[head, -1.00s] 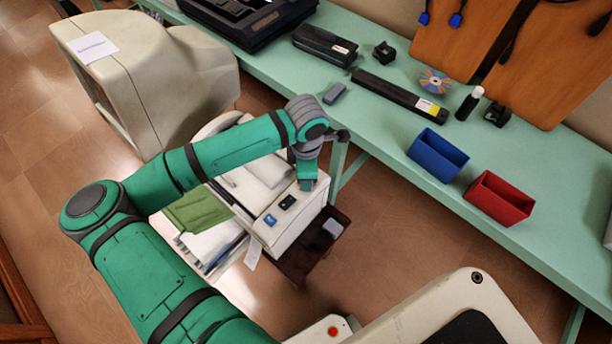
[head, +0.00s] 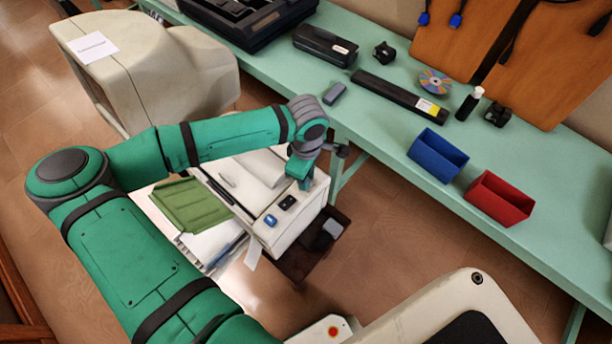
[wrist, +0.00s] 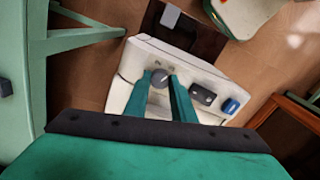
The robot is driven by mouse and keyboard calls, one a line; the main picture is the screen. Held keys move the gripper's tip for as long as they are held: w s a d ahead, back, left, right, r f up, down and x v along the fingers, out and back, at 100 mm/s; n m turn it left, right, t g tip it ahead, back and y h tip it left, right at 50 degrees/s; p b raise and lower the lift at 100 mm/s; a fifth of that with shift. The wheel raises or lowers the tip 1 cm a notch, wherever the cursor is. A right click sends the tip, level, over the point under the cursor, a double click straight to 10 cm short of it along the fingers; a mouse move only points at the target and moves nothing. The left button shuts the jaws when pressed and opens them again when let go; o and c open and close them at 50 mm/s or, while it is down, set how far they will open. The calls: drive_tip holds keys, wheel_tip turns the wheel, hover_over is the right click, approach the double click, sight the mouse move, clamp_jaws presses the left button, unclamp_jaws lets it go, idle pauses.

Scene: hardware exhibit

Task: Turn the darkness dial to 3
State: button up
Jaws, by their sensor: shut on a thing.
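The darkness dial is a round grey knob (wrist: 160,78) on the control face of a white machine (wrist: 205,66) in the wrist view. A light pointer mark shows on the knob; its numbers cannot be read. My gripper (wrist: 162,82) has its two green fingers on either side of the knob and is shut on it. In the head view my gripper (head: 299,172) is at the upper right end of the machine (head: 296,226), and the arm hides the dial there.
A black switch (head: 287,202) and a blue switch (head: 270,220) sit beside the dial on the machine. A green workbench (head: 385,135) with a blue bin (head: 438,155) and a red bin (head: 499,197) stands close behind. A green folder (head: 193,204) lies on papers at the left.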

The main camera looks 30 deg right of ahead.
drive_tip(key=o, duration=1.1)
drive_tip(key=shift+c, duration=0.2)
wheel_tip(320, 180, up, 11)
drive_tip(key=shift+f, duration=0.1)
